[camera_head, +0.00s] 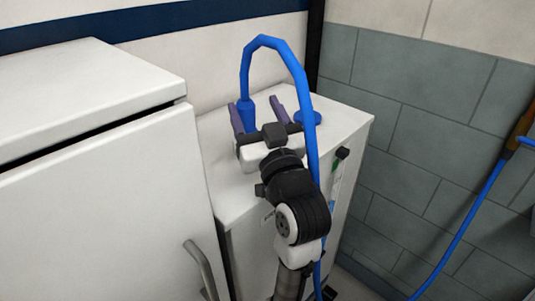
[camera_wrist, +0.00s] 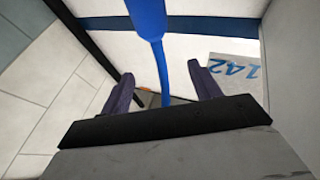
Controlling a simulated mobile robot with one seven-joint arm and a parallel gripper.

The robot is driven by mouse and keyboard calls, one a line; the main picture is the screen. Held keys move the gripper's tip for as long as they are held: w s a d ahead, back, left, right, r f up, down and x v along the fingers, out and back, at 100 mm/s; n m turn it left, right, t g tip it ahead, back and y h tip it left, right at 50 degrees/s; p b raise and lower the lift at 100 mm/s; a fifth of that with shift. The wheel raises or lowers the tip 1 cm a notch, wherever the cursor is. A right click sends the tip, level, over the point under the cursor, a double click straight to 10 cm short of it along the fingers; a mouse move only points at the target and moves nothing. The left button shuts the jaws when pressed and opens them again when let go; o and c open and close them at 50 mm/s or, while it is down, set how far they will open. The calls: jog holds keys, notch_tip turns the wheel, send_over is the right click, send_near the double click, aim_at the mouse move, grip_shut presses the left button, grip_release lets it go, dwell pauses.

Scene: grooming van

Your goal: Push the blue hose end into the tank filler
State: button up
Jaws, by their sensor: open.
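The blue hose end (camera_head: 248,113) is a thick blue sleeve, upright over the top of a white tank cabinet (camera_head: 347,122). Its hose (camera_head: 270,42) arches up and over to the right, then down the cabinet's front. My gripper (camera_head: 254,104) is open, and its two purple fingers appear on either side of the hose end. In the wrist view the blue hose (camera_wrist: 163,75) runs down between the open fingers (camera_wrist: 162,75), with a gap on both sides. The hose end's lower tip is hidden, so I cannot tell whether it sits in the filler. No filler opening is clearly visible.
A round blue piece (camera_head: 309,118) lies on the cabinet top, right of my gripper; I cannot tell if it is a cap. A taller white cabinet (camera_head: 90,150) stands close on the left. Another blue hose (camera_head: 463,228) hangs at the right. A grey tiled wall (camera_head: 425,130) is behind.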

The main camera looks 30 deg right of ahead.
aim_at(249, 131)
jog(key=f+g+b, duration=0.1)
jog(key=f, duration=0.1)
jog(key=f+g+b, duration=0.1)
jog(key=f+b, duration=0.1)
jog(key=f, duration=0.1)
jog(key=f+g+y+b, duration=0.1)
jog(key=f, duration=0.1)
jog(key=shift+w+d+f, duration=0.15)
jog(key=shift+w+f, duration=0.1)
jog(key=shift+f, duration=0.05)
jog(key=b, duration=0.2)
jog(key=shift+s+d+b, duration=0.25)
jog(key=shift+d+b, duration=0.05)
jog(key=shift+s+a+r+b, duration=0.3)
jog(key=shift+s+r+b, duration=0.2)
jog(key=shift+b, duration=0.65)
jog(key=shift+s+a+r+b, duration=0.1)
jog(key=shift+s+r+b, duration=0.1)
jog(key=shift+s+b, duration=0.55)
jog(key=shift+t, duration=0.5)
jog(key=s+b, duration=0.1)
jog(key=s, duration=0.1)
jog(key=s+r+b, duration=0.1)
jog(key=shift+s+a+r, duration=0.2)
jog(key=shift+s, duration=0.2)
jog(key=shift+s+r+b, duration=0.25)
jog(key=shift+s+b, duration=0.05)
jog(key=shift+s, duration=0.1)
